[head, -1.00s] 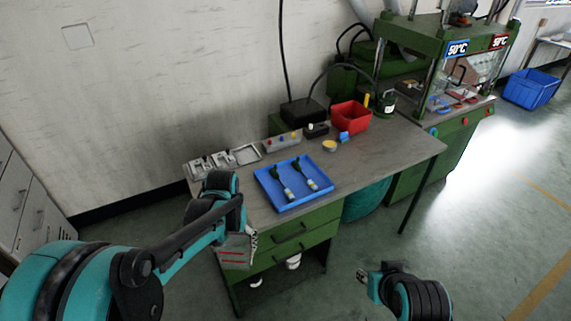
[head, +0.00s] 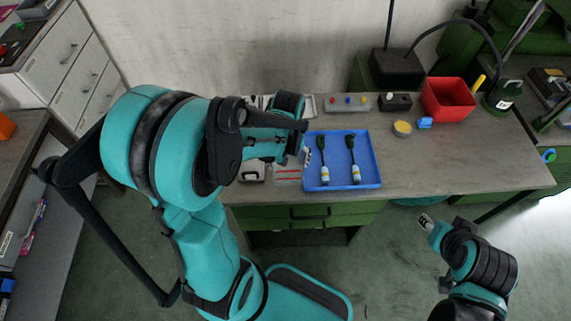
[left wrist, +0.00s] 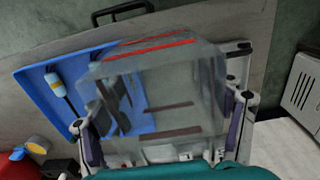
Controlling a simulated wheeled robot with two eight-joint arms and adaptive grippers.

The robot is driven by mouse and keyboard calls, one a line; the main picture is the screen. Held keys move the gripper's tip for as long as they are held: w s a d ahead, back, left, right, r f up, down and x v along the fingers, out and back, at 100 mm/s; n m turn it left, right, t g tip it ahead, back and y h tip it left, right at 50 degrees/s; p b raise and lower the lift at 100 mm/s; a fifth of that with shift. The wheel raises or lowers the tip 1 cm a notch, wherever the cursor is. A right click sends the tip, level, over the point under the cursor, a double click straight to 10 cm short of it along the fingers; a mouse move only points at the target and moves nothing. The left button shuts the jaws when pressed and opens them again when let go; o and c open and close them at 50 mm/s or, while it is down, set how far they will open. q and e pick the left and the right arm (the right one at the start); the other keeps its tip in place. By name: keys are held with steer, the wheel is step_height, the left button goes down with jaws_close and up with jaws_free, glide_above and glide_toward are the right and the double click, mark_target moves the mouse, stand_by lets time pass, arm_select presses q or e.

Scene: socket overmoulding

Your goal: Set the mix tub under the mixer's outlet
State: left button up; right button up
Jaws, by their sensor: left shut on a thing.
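A clear see-through tub (left wrist: 165,85) with red lines fills the middle of the left wrist view. I take it for the mix tub. My left gripper (left wrist: 162,120) is shut on it, with a finger on each side. In the head view the tub (head: 288,174) is mostly hidden by my left arm. It hangs near the table's front edge, left of a blue tray (head: 376,172). My right gripper (head: 427,222) is off the table at lower right, apart from everything; its jaw opening is too small to judge. I cannot make out the mixer's outlet.
The tray holds two dark parts with pale ends. Behind it stand a grey button box (head: 347,103), a black box (head: 397,69), a yellow-topped cup (head: 402,128) and a red bin (head: 447,99). The table right of the tray (head: 450,165) is clear. White drawers (head: 75,60) stand at left.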

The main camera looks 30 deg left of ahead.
arm_select(q)
steer(key=shift+w+a+f+b, duration=0.3)
steer(key=shift+w+a+f, duration=0.75)
steer(key=shift+a, duration=0.15)
steer(key=shift+w+a+f, duration=0.2)
steer(key=shift+a+f, duration=0.05)
steer(key=shift+a, duration=0.1)
step_height(320, 180, down, 4)
steer(key=shift+r+b, duration=0.1)
steer(key=shift+b, duration=0.85)
steer(key=shift+f, duration=0.2)
steer(key=o, duration=1.2)
steer(key=shift+r, duration=0.1)
steer(key=shift+c, duration=0.2)
